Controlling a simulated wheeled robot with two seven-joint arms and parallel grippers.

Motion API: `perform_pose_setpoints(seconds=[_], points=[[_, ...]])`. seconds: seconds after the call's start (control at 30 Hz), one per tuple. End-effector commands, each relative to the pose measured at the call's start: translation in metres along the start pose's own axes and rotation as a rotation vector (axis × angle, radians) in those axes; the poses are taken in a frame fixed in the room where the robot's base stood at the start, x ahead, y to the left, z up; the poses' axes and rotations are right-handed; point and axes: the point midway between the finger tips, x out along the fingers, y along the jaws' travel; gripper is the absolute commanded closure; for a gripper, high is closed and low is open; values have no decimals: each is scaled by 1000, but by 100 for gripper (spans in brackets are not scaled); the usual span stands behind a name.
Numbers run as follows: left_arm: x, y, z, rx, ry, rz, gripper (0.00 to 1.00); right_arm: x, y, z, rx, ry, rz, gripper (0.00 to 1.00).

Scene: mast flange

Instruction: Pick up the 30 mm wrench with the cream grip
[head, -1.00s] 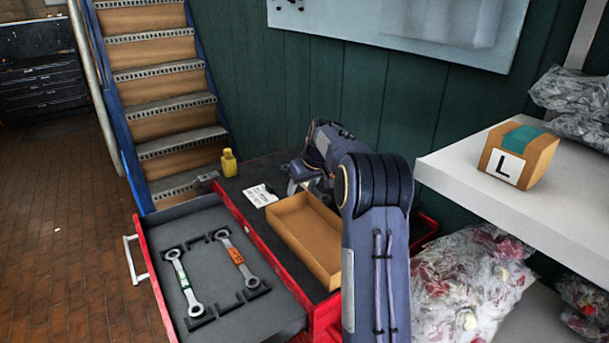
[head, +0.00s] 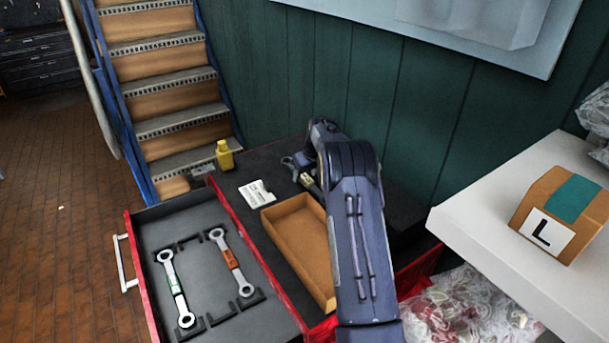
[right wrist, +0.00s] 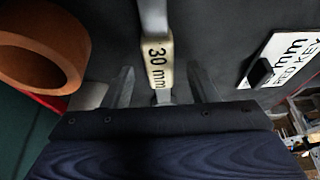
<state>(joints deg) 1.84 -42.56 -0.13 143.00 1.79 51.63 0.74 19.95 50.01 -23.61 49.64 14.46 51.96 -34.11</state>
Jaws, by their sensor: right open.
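The 30 mm wrench with the cream grip (head: 308,181) lies on the dark cabinet top, partly hidden by my right arm. In the right wrist view its cream grip (right wrist: 157,62) reads "30 mm", and its grey shaft runs out of the top edge. My right gripper (right wrist: 160,82) is open, with one finger on each side of the grip and a gap to each. In the head view my right gripper (head: 303,163) is at the wrench, mostly hidden behind my arm. My left gripper is not in view.
An open cardboard tray (head: 267,219) and a white card (head: 257,193) are close by. A yellow bottle (head: 224,155) stands behind. The open drawer (head: 150,238) holds a green-grip wrench (head: 173,280) and an orange-grip wrench (head: 230,258). A shelf (head: 470,208) bears a box marked L (head: 555,220).

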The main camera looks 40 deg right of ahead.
Motion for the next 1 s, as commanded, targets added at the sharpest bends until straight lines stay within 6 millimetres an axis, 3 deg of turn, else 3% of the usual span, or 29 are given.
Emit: perform_pose_setpoints(seconds=[0.13,0.37,0.77,1.0], points=[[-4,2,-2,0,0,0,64,11,0,0,0,0,0,47],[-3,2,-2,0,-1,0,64,12,0,0,0,1,0,49],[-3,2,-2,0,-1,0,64,12,0,0,0,1,0,100],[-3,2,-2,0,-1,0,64,11,0,-1,0,3,1,100]])
